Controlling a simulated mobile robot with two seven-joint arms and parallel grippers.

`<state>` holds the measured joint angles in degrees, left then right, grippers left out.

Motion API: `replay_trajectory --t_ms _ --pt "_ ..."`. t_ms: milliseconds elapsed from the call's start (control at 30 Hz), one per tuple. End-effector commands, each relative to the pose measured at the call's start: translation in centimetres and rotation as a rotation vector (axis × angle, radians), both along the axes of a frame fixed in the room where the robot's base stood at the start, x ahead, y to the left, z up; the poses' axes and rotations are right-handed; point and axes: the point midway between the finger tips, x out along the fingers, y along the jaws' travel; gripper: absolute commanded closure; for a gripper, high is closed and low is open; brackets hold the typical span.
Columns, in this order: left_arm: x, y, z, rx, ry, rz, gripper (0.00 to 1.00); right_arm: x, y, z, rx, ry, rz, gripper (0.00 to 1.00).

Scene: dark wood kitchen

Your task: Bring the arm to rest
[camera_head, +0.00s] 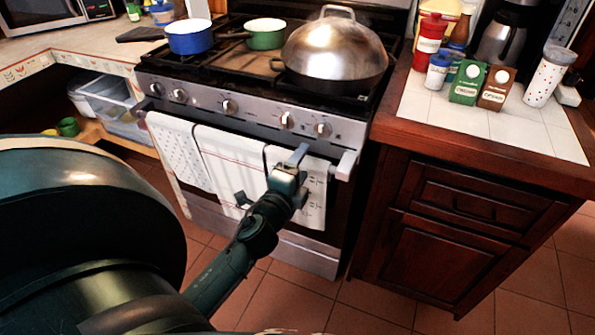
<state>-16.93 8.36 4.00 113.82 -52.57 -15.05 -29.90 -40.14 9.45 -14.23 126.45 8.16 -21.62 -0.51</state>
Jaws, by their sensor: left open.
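My left gripper (280,176) is in front of the stove, at the end of my dark arm that reaches up from the bottom left. It is open, and nothing shows between its fingers. In the picture it overlaps the right-hand towel (312,190) and part of the oven front. I cannot tell whether it touches the towel or the oven handle (346,165). My right gripper is not in view.
The stove (255,112) holds a blue pot (189,40), a green pot (265,38) and a large domed lid (335,55). Cartons and bottles stand on the right counter (500,125) above a wooden cabinet (450,220). Tiled floor (365,305) is clear at the front right.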

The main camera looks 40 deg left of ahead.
Motion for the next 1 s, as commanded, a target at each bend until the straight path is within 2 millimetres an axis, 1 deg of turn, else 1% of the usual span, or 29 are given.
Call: replay_trajectory --t_ms 33,100,200,700,767,867,933,1000 --pt "-0.6 -0.1 -0.1 -0.001 0.001 0.001 0.36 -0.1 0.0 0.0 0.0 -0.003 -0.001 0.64" --pt "-1.1 -0.2 -0.1 0.0 0.001 0.001 0.36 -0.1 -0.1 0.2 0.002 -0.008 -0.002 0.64" --pt "-1.4 -0.3 0.0 0.001 0.0 0.001 0.36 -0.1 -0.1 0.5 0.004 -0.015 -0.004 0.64" --pt "-1.4 -0.3 0.0 0.001 0.0 0.0 0.36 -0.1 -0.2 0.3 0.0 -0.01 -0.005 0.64" --pt "-1.4 -0.3 0.3 0.001 0.0 0.0 0.36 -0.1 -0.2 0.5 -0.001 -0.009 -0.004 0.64" --pt "-1.4 -0.3 1.9 0.001 -0.001 0.0 0.36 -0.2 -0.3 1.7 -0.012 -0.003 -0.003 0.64" --pt "-1.4 -0.3 3.7 0.001 -0.001 0.0 0.36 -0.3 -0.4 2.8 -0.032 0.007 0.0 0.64" --pt "-1.4 -0.3 5.8 0.001 -0.001 0.0 0.36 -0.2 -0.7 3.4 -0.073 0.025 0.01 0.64"
